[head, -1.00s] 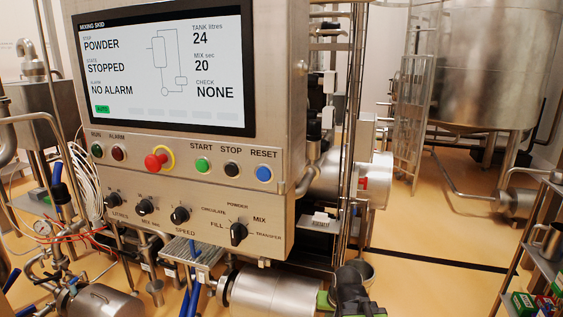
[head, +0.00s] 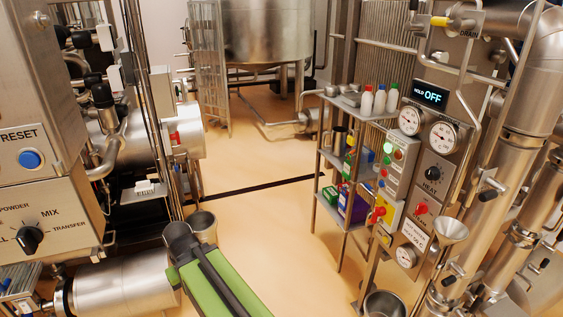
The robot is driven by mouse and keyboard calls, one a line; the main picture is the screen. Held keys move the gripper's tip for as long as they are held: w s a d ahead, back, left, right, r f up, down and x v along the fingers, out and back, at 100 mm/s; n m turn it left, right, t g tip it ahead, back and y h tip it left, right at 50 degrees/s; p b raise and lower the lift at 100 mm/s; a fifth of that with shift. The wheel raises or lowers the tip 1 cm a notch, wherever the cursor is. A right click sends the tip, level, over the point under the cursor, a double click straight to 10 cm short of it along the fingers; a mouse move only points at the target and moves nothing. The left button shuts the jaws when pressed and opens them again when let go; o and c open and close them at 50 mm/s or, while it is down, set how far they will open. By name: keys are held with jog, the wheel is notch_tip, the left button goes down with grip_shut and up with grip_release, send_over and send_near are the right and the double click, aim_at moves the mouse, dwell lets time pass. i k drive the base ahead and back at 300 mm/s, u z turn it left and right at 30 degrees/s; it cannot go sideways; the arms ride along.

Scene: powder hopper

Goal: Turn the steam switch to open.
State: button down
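A small red knob (head: 421,209) sits on the metal panel at the right, below the black HEAT knob (head: 433,173). Lettering under the red knob is too small to read, so I cannot tell if it is the steam switch or how it is set. A larger red handle on a yellow plate (head: 378,214) sits to its left. A display (head: 431,97) above reads HOLD OFF. My green and dark arm rises from the bottom, left of centre, well apart from this panel. I cannot make out my gripper's fingers in this view.
A shelf rack (head: 332,160) with bottles and boxes stands left of the panel. A funnel (head: 451,230) and vertical pipes stand at the right. The control cabinet (head: 40,200) and a steel cylinder (head: 125,285) are at the left. Floor (head: 270,220) between is clear.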

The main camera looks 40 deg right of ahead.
aim_at(421, 209)
jog(key=z, duration=2.2)
jog(key=k, duration=0.9)
jog(key=i, duration=0.9)
jog(key=z, duration=0.1)
